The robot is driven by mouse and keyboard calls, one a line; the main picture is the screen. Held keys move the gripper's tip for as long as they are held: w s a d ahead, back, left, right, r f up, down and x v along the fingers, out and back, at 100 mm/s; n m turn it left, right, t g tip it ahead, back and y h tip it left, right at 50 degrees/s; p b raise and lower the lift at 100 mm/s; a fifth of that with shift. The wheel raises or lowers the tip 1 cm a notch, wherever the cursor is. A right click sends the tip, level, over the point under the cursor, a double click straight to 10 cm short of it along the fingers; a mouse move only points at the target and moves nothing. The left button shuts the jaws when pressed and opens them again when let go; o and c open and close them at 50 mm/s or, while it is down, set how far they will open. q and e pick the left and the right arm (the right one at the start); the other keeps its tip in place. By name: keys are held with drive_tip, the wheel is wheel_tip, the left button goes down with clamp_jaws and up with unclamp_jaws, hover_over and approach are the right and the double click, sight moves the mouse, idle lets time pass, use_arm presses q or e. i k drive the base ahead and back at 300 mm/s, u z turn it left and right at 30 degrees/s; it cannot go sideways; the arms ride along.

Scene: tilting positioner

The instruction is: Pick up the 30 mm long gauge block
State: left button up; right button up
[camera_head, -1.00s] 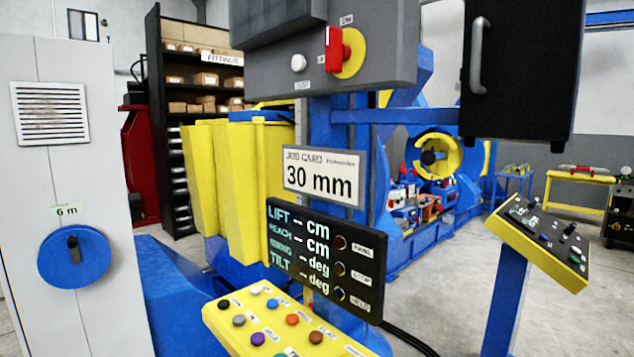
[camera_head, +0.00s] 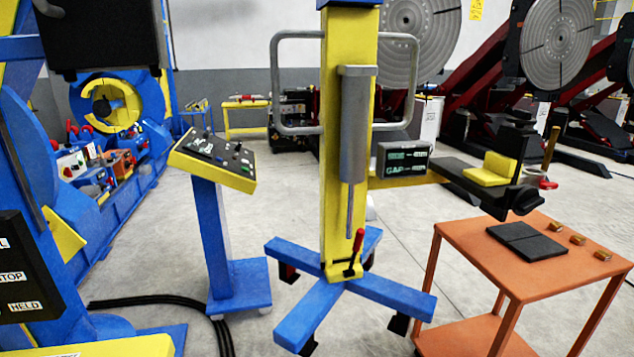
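Three small brass-coloured blocks lie in a row on the orange table at the right: a left block (camera_head: 556,227), a middle block (camera_head: 578,239) and a right block (camera_head: 603,254). They look like gauge blocks, but they are too small here to tell their lengths or which is the 30 mm one. The orange table (camera_head: 470,241) also bears a flat black plate (camera_head: 527,241) to the left of the blocks. Neither of my grippers is in view.
A yellow column stand (camera_head: 338,215) on a blue wheeled base (camera_head: 300,322) stands left of the table. Its black arm (camera_head: 463,174) with a yellow pad reaches over the table's back. A control pedestal (camera_head: 207,232) stands further left. Black cables (camera_head: 150,301) lie on the floor.

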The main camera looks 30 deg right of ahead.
sight(555, 226)
drive_tip(key=z, duration=0.45)
drive_tip(key=k, duration=1.15)
drive_tip(key=z, duration=1.9)
drive_tip(key=i, duration=0.75)
drive_tip(key=z, duration=0.9)
drive_tip(key=i, duration=0.95)
drive_tip(key=u, duration=0.4)
drive_tip(key=i, duration=1)
drive_tip(key=u, duration=1.05)
drive_tip(key=i, duration=0.3)
drive_tip(key=u, duration=0.25)
